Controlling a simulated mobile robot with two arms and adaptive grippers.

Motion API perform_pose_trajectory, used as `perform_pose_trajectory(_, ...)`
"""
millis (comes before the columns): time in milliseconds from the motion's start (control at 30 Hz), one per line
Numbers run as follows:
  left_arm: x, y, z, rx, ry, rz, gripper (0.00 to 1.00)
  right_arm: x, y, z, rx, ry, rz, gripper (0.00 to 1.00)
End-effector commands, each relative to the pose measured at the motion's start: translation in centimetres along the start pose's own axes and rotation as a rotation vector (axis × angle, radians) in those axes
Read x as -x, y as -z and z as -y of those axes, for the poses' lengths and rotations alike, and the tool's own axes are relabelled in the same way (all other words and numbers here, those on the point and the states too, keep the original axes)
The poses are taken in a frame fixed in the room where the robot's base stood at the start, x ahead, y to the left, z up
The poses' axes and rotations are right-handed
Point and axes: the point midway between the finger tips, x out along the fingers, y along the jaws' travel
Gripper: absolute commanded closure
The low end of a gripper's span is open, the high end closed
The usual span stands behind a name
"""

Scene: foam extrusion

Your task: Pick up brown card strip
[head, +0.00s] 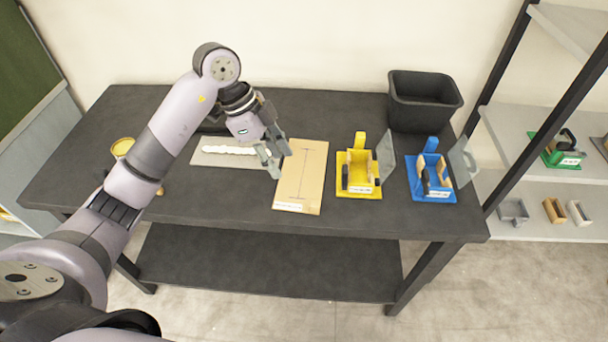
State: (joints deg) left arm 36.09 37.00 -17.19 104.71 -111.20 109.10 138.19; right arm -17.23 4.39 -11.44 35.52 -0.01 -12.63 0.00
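A flat tan card board (313,178) lies on the dark table, with a thin line along it and a white label at its near end. I see no separate brown card strip for certain; this board is the closest match in the open. My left gripper (278,158) is just above the table at the board's left edge, with its fingers apart and nothing visible between them. I cannot tell whether a fingertip touches the board. My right gripper is not in view.
A grey plate (208,158) with a white foam bead lies left of the gripper. A yellow fixture (372,188) and a blue fixture (436,195) stand right of the board. A black bin (425,105) is behind them. A shelf (545,228) at right holds small parts.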

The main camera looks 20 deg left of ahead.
Motion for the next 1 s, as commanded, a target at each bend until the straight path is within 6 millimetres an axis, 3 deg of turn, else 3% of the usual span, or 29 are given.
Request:
perform_pose_trajectory(400,-8.8,0.3,-0.2,-0.002,-0.007,-0.004,0.60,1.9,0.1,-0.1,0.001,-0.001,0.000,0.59)
perform_pose_trajectory(767,-12.0,0.6,-0.1,-0.004,-0.005,-0.006,0.60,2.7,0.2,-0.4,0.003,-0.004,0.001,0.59)
perform_pose_trajectory(1000,-15.5,1.0,0.1,-0.003,-0.005,-0.005,0.60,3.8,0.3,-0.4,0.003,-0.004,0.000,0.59)
